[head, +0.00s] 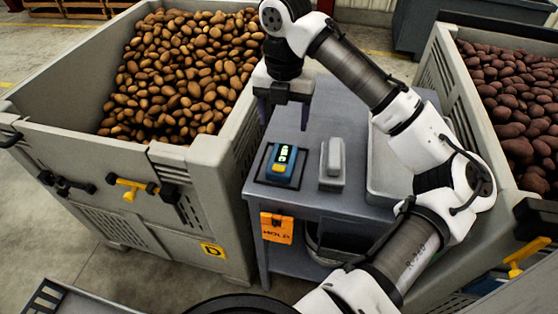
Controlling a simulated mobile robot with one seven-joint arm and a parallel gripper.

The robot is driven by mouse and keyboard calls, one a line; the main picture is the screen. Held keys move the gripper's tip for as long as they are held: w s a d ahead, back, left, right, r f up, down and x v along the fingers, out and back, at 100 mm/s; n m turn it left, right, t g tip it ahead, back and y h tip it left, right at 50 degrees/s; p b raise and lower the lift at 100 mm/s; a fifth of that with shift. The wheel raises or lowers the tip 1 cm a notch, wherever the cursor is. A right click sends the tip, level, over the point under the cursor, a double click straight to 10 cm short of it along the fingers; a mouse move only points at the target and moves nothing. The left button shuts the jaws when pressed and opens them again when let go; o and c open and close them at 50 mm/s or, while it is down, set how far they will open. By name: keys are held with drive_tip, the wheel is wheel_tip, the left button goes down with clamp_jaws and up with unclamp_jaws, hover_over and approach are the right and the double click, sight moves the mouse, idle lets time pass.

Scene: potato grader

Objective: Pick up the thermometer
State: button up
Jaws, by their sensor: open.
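The thermometer appears to be the blue and yellow device (285,164) with a lit green display. It lies on a dark square pad (262,172) near the front left of the grey table (300,198). My gripper (284,114) points down over the back left of the table, behind the device in the picture. Its fingers are apart with nothing between them. The gripper is clear of the device; its exact height above the table is hard to judge.
A light grey block (332,160) stands just right of the device. A pale tray (386,185) lies farther right, partly hidden by my arm. Tall potato bins flank the table, left (110,170) and right (455,80). An orange tag (277,228) hangs at the table's front.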

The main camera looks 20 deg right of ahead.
sight(282, 158)
wheel_tip(282, 158, down, 13)
drive_tip(key=shift+w+r+p, duration=0.15)
drive_tip(key=shift+r+p, duration=0.05)
drive_tip(key=shift+p, duration=0.6)
drive_tip(key=c, duration=0.8)
drive_tip(key=shift+r, duration=0.15)
